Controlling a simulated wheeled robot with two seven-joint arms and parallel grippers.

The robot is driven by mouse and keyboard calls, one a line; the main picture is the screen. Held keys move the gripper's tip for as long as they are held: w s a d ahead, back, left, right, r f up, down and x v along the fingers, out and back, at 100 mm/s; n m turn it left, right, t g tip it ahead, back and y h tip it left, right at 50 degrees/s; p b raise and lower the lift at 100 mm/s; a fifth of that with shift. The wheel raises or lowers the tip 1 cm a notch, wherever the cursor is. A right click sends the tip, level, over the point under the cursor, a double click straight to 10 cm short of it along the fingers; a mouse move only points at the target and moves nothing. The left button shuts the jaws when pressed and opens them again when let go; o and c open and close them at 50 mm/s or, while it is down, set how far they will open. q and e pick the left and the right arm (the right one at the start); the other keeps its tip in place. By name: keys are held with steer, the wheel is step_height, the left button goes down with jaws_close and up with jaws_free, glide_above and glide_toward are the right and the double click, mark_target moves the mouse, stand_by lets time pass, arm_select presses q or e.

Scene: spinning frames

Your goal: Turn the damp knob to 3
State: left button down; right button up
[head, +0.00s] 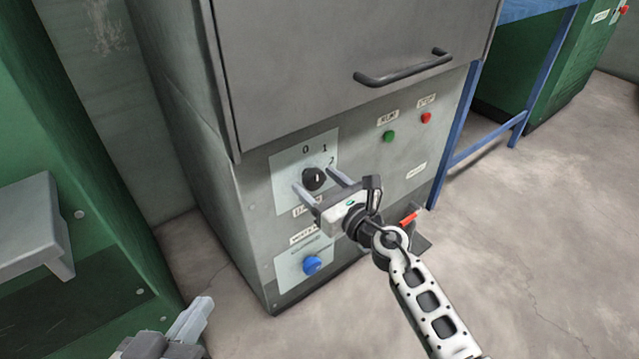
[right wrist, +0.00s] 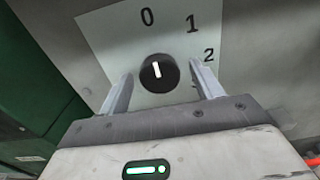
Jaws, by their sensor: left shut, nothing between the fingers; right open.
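A black round knob (head: 314,179) with a white pointer line sits on a pale plate (head: 285,165) on the grey cabinet's front. In the right wrist view the knob (right wrist: 159,72) has its line pointing up, roughly toward 0; the numbers 0, 1 and 2 show around it. A blue knob (head: 312,265) sits lower, on another plate. The small labels are too blurred to read, so I cannot tell which knob is damp. My right gripper (head: 318,185) is open, its fingers on either side of the black knob; contact is unclear. My left gripper (head: 195,318) is shut and empty, low at left.
The grey cabinet has a dark bar handle (head: 403,68) above, and green (head: 389,136) and red (head: 426,118) buttons to the right. A green machine (head: 60,215) stands close on the left. A blue frame (head: 488,140) stands right of the cabinet. The floor at right is clear.

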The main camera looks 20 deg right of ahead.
steer(key=shift+c, duration=0.3)
steer(key=c, duration=0.9)
